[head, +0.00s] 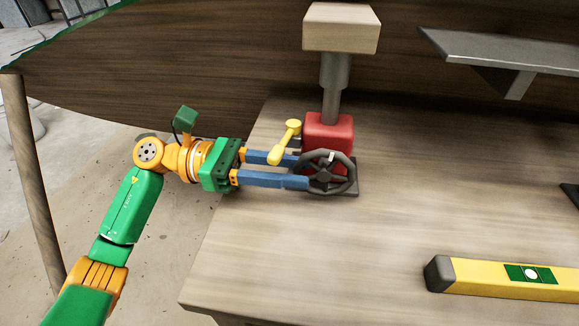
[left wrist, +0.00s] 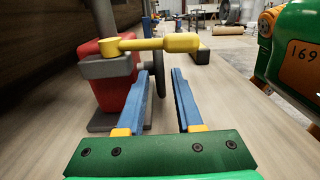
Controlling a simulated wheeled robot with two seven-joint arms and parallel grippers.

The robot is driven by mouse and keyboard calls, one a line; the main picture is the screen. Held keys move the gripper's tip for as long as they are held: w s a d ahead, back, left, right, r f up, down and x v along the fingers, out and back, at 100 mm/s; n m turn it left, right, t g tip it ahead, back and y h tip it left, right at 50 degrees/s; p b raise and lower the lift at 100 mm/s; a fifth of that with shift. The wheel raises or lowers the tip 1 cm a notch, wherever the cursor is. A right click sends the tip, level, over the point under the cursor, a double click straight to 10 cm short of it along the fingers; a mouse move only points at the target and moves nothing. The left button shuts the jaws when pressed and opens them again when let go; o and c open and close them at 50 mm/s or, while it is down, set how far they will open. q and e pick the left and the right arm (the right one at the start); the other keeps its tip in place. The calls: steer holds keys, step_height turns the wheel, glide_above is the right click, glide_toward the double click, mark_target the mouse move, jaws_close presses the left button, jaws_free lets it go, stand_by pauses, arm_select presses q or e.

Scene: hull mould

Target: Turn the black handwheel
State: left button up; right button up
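The black handwheel (head: 327,185) stands upright on the front of a red jack body (head: 328,132) in the head view. In the left wrist view the wheel (left wrist: 160,80) shows edge-on as a dark upright bar. My left gripper (head: 304,172) reaches in from the left at the wheel's left rim. Its two blue fingers are spread, and in the left wrist view the wheel's edge lies between them (left wrist: 161,72), with gaps showing on both sides. I cannot tell whether a finger touches the rim. My right gripper is out of view.
A yellow lever (head: 284,142) sticks out from the red body, just above my left fingers. A steel post (head: 335,88) rises to a wooden block (head: 341,28) by the dark wooden hull (head: 200,60). A yellow level (head: 490,276) lies on the wooden bench (head: 300,245); the bench's front left is clear.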

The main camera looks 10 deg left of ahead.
arm_select(q)
jaws_close()
steer(key=shift+r, duration=0.2)
steer(key=r+y+p, duration=0.1)
steer(key=y+p, duration=0.1)
steer(key=p, duration=0.1)
steer(key=shift+r, duration=0.2)
steer(key=shift+y, duration=0.3)
steer(key=shift+d+f, duration=0.1)
steer(key=shift+f, duration=0.2)
steer(key=shift+o, duration=1)
jaws_free()
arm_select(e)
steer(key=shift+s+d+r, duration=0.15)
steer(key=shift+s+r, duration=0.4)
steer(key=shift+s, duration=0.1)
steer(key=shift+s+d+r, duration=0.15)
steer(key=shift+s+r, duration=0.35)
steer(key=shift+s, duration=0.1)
arm_select(q)
steer(key=v, duration=0.7)
steer(key=shift+r, duration=0.1)
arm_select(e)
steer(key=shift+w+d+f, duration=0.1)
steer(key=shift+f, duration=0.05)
